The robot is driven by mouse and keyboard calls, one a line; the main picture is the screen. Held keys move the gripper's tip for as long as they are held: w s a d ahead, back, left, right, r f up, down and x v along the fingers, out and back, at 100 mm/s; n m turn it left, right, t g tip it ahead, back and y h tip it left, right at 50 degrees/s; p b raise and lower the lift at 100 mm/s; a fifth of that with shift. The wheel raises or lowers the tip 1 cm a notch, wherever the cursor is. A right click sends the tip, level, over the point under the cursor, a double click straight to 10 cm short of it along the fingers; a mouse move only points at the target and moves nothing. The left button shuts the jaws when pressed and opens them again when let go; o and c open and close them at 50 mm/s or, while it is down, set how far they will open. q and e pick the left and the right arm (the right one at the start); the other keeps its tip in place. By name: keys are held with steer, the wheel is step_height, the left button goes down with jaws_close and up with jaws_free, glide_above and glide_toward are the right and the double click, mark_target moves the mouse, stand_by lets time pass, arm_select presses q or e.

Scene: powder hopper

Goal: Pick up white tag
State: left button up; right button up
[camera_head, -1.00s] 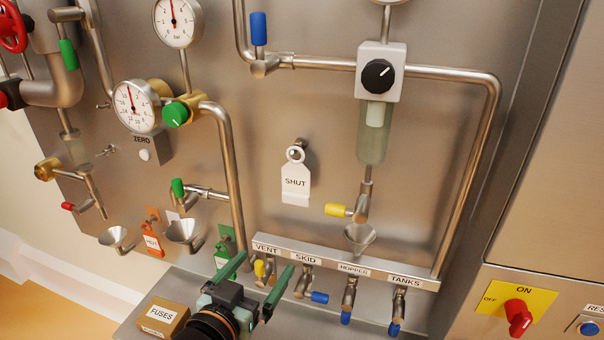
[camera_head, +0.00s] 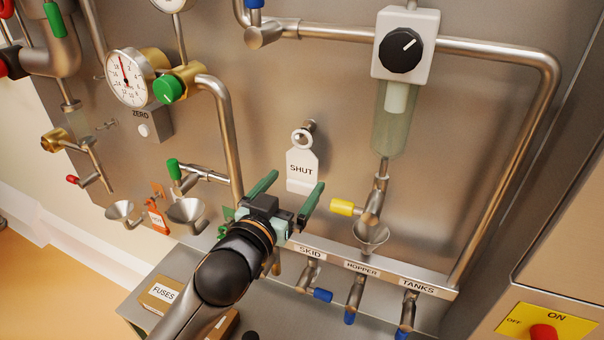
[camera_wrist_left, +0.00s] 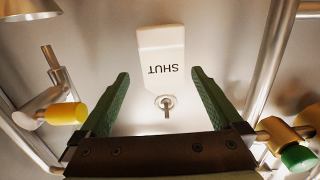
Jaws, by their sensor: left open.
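The white tag (camera_head: 301,170), marked SHUT, hangs by its ring from a metal peg (camera_head: 309,127) on the steel panel. My left gripper (camera_head: 293,186) is open, with green fingers, just below and in front of the tag in the head view. In the left wrist view the tag (camera_wrist_left: 162,54) appears upside down, beyond and between the two open fingertips (camera_wrist_left: 160,76). The ring and peg show between the fingers. Nothing is in the grip. My right gripper is not in view.
A yellow-handled valve (camera_head: 344,207) and funnel (camera_head: 370,236) sit right of the tag. A vertical pipe (camera_head: 227,140) and green-handled valve (camera_head: 176,170) are to the left. A labelled manifold (camera_head: 362,268) with blue-handled valves runs below. The panel around the tag is bare.

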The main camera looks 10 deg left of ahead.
mark_target(301, 169)
arm_select(q)
steer(key=shift+a+x, duration=0.2)
steer(key=shift+x, duration=2.6)
steer(key=shift+r, duration=0.15)
steer(key=shift+c, duration=0.2)
steer(key=c, duration=1.2)
steer(key=shift+o, duration=0.2)
